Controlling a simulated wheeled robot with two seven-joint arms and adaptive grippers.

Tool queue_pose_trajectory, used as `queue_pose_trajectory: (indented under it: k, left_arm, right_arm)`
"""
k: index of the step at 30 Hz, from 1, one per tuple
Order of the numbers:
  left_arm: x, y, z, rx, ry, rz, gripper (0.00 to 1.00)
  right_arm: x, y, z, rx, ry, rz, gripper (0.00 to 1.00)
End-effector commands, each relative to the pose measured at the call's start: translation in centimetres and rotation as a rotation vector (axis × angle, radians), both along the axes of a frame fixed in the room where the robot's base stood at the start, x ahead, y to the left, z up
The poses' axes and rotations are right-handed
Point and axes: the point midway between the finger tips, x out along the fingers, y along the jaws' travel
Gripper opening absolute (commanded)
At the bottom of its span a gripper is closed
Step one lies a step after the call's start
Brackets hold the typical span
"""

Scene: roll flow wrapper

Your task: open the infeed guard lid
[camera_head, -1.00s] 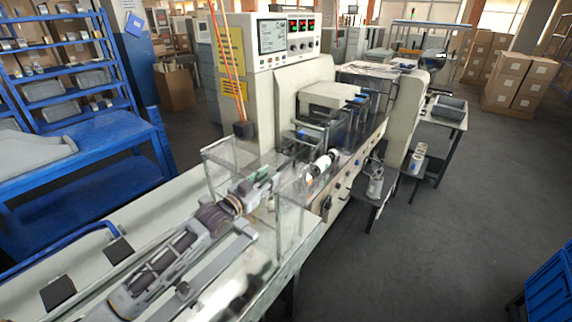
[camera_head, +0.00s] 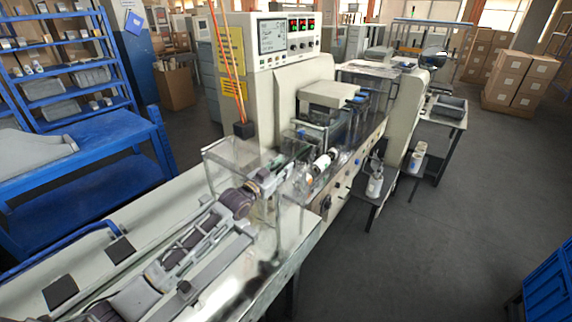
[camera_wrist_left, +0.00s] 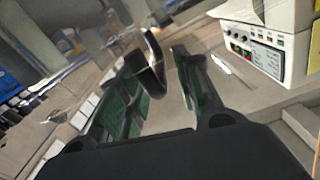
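The infeed guard is a clear box with pale edges (camera_head: 228,153) over the conveyor, in front of the machine's tall column. Its see-through panels make the lid hard to tell from the walls; it looks closed. My left gripper (camera_head: 293,158) is at the guard's far right side in the head view, and its tips blur with the clear panels. In the left wrist view its two green-padded fingers (camera_wrist_left: 160,88) are apart. A dark bent piece (camera_wrist_left: 150,62), possibly the lid's handle, shows between and beyond them; contact cannot be told. My right gripper is not in view.
The wrapper's control panel (camera_head: 286,38) stands behind the guard. A black block (camera_head: 243,129) with orange cords is close behind the box. A white roll (camera_head: 323,162) is right of my gripper.

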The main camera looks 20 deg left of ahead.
Motion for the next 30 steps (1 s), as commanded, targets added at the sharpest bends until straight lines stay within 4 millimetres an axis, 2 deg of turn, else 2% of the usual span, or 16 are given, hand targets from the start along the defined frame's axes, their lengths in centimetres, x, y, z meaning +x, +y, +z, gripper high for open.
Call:
queue_pose_trajectory:
  k: [9, 23, 30]
  left_arm:
    - [2.0, -0.7, 0.0, -0.001, 0.0, 0.001, 0.34]
    - [2.4, -0.9, 0.0, 0.0, 0.0, 0.0, 0.34]
    - [2.4, -0.9, 0.0, 0.0, 0.0, 0.0, 0.05]
  right_arm:
    - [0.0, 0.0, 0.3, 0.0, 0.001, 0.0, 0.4]
    - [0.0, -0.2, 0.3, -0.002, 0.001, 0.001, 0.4]
    - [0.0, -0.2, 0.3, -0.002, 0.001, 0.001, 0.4]
